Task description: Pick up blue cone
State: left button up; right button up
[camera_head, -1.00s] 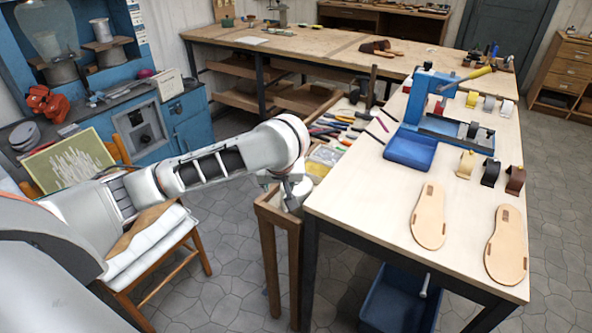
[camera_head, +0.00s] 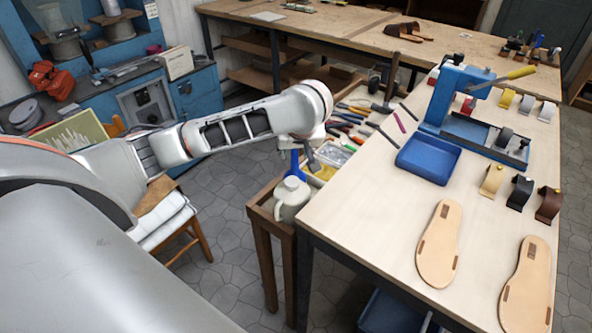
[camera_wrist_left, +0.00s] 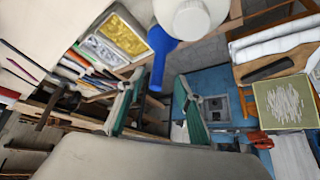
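The blue cone (camera_head: 294,164) shows just under my left gripper (camera_head: 303,150) in the head view, partly hidden by it. In the left wrist view the blue cone (camera_wrist_left: 158,50) has a broad rounded end and a narrow end, which points toward the gap between my fingers. My left gripper (camera_wrist_left: 157,90) has its green-padded fingers spread wide, one on each side of that gap, with no contact visible. My right gripper is not in view.
A white lidded jug (camera_head: 291,199) stands on a small wooden stand (camera_head: 262,218) close to the cone. The workbench (camera_head: 370,215) on the right holds a blue tray (camera_head: 429,159), sandal soles (camera_head: 439,244) and a blue press (camera_head: 459,98). Tools lie near its left edge.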

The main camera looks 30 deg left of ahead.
aim_at(295, 153)
pick_arm(q)
jog(key=x, duration=0.5)
jog(key=shift+w+a+f, duration=0.15)
jog(key=shift+w, duration=0.25)
jog(key=shift+c, duration=0.4)
grip_shut()
